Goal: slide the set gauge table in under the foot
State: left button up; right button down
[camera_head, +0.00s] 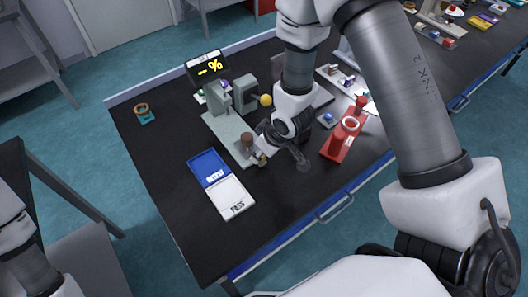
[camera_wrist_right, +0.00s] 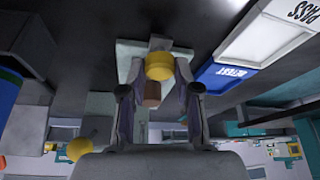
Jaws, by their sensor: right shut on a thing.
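The set gauge (camera_head: 230,122) is a pale grey-green stand on the black bench, with a column and arm (camera_head: 243,92). A brown cylinder (camera_head: 247,139) stands at the near end of its base, clear of the arm. It also shows in the right wrist view (camera_wrist_right: 152,93). The table itself and the foot are hard to make out. My left gripper is not in view; only part of my left arm shows at the left edge.
A display (camera_head: 207,68) reading "- %" stands behind the gauge. A yellow ball (camera_head: 265,100) is near its arm. A red stand (camera_head: 340,140) is to the right.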

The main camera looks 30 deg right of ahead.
jog(key=w+p, duration=0.2)
jog(key=w, duration=0.1)
jog(key=w+a+p, duration=0.1)
jog(key=w+p, duration=0.4)
jog(key=w, duration=0.1)
jog(key=shift+w+a+r, duration=0.15)
jog(key=shift+w+a, duration=0.05)
jog(key=shift+w, duration=0.1)
jog(key=shift+w+p, duration=0.25)
jog(key=shift+p, duration=0.1)
jog(key=shift+f, duration=0.2)
jog(key=c, duration=0.8)
grip_release()
jog(key=shift+w+a, duration=0.1)
jog(key=shift+w, duration=0.05)
jog(key=shift+w+f, duration=0.15)
jog(key=shift+w, duration=0.05)
jog(key=v, duration=1.2)
jog(key=shift+w, duration=0.1)
